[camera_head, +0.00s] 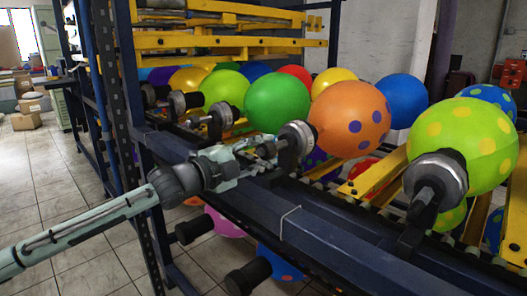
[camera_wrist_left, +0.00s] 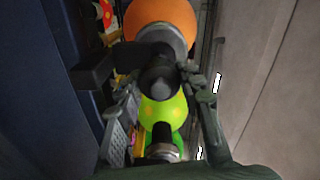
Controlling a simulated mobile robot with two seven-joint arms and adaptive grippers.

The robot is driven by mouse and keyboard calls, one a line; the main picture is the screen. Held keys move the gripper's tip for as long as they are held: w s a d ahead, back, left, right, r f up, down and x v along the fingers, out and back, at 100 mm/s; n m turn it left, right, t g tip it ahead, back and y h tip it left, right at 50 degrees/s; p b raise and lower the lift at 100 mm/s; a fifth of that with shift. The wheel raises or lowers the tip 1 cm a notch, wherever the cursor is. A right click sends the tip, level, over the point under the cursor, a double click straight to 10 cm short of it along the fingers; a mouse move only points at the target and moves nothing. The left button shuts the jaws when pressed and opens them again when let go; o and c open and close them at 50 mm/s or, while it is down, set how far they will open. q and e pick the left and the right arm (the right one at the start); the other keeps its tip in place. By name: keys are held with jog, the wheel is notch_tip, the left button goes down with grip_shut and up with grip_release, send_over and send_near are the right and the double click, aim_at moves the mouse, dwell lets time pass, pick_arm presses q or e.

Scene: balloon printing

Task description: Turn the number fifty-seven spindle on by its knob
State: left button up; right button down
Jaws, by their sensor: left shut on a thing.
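My left gripper (camera_head: 258,150) reaches in from the left, over the dark blue rail, to the near end of a spindle. This spindle (camera_head: 297,140) has a dark and silver chuck and bears the orange balloon with purple dots (camera_head: 343,110). The gripper is shut on the spindle's knob, which is mostly hidden by the fingers in the head view. In the left wrist view the dark knob (camera_wrist_left: 160,78) lies between the two fingers (camera_wrist_left: 165,92), with the orange balloon (camera_wrist_left: 160,15) beyond. No number is legible. My right gripper is not in view.
A spindle with a green yellow-dotted balloon (camera_head: 475,140) stands to the right. A plain green balloon (camera_head: 277,103) and other spindles stand to the left. The dark blue rail (camera_head: 330,235) runs below my gripper. A rack post (camera_head: 118,100) stands left.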

pick_arm(q)
jog(key=o, duration=1.2)
jog(key=shift+c, duration=0.2)
jog(key=v, duration=1.2)
